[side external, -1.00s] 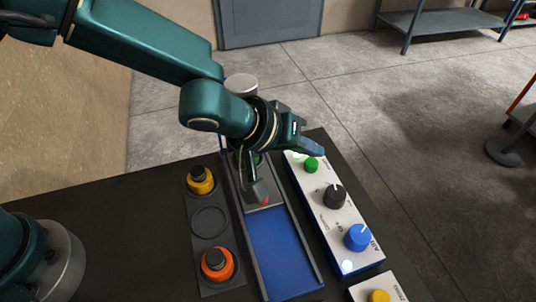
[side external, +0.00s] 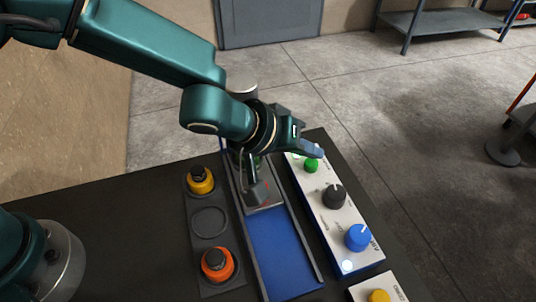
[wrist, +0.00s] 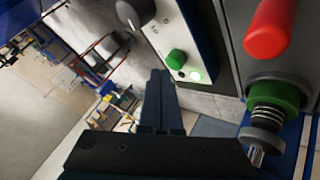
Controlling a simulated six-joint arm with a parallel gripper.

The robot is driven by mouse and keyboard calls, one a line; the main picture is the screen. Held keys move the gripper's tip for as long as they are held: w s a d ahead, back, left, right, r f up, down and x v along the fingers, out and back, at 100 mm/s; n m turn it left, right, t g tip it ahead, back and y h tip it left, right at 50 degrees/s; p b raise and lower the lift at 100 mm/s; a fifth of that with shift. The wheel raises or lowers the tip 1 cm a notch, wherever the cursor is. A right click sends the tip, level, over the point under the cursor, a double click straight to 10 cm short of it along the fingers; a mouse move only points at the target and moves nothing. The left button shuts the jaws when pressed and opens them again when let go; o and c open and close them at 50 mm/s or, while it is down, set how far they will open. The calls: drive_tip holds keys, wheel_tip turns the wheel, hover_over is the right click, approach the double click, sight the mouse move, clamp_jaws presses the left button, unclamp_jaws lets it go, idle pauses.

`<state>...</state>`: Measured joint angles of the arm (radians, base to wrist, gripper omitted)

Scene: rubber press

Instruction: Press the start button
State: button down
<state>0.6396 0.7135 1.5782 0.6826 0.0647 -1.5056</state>
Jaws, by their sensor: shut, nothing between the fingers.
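A green button (side external: 311,166) sits at the far end of the white control panel (side external: 322,221); it also shows in the wrist view (wrist: 176,59). I cannot read a start label beside it. My gripper (side external: 314,151) is shut and empty, with its fingertips just above and behind the green button in the side view. In the wrist view the closed fingers (wrist: 159,76) point towards the panel edge, just left of and below the button. I cannot tell whether they touch it.
The panel also carries a black knob (side external: 334,197) and a blue knob (side external: 358,238). Left of it is a press with a blue bed (side external: 279,252), and a red part (wrist: 270,28) shows in the wrist view. A dark holder has orange (side external: 217,264) and yellow (side external: 200,181) pieces.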

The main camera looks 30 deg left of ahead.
drive_tip(key=shift+f, duration=1)
idle(0.8)
idle(0.6)
drive_tip(key=shift+s+a+r, duration=0.2)
drive_tip(key=shift+s+r, duration=0.05)
drive_tip(key=s+a+r+m+y, duration=0.1)
drive_tip(key=s+a, duration=0.1)
drive_tip(key=s, duration=0.1)
drive_tip(key=s+a+r+m+g+y, duration=0.1)
drive_tip(key=s+a+r, duration=0.1)
drive_tip(key=a, duration=0.1)
drive_tip(key=s+a+r+m, duration=0.1)
drive_tip(key=s+a+r, duration=0.1)
drive_tip(key=s+a, duration=0.1)
drive_tip(key=shift+s+m+y, duration=0.3)
drive_tip(key=shift+y, duration=0.1)
drive_tip(key=s+a+r+y, duration=0.1)
drive_tip(key=s+a+r, duration=0.2)
drive_tip(key=s+a, duration=0.2)
drive_tip(key=s+a+r+n+g+y, duration=0.1)
drive_tip(key=s+a+r, duration=0.3)
drive_tip(key=a, duration=0.8)
drive_tip(key=shift+s, duration=1)
